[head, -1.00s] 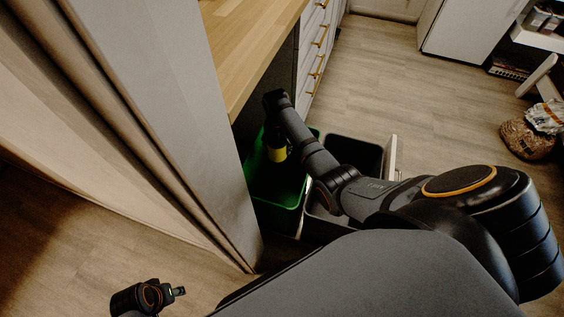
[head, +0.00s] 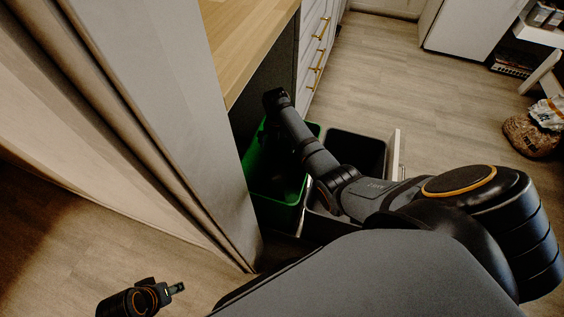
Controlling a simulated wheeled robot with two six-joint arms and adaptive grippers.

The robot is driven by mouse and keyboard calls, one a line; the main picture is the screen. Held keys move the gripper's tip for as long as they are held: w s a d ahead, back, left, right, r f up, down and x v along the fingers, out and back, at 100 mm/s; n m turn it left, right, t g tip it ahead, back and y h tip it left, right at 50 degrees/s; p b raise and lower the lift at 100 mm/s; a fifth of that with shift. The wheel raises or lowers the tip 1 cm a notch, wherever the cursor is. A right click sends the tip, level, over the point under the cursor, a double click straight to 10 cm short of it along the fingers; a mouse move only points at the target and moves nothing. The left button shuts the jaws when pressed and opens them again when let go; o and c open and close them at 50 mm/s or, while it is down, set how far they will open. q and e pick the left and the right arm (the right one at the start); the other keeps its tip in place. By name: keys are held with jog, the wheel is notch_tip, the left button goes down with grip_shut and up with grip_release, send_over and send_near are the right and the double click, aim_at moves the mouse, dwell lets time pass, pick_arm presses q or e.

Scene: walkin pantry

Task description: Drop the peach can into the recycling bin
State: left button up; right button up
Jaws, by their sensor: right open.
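A green bin (head: 290,214), apparently the recycling bin, stands in the pulled-out drawer below the wooden counter. My right arm reaches over it, and the dark right gripper (head: 274,150) points down into its mouth. This gripper is open, though its fingers are hard to make out against the dark inside. The peach can is not visible now; the bin's inside is dark and partly covered by my arm. My left gripper (head: 178,288) is low at the left over the floor, far from the bin; its jaws are too small to read.
A dark grey bin (head: 357,150) stands right of the green one, inside the drawer with a pale front (head: 395,152). A grey panel (head: 150,110) rises close on the left. The wooden counter (head: 245,45) overhangs the back.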

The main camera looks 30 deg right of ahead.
jog(key=shift+r, duration=0.1)
notch_tip(320, 180, up, 12)
dwell(0.4)
jog(key=shift+s+f, duration=0.1)
jog(key=shift+f, duration=0.1)
dwell(0.4)
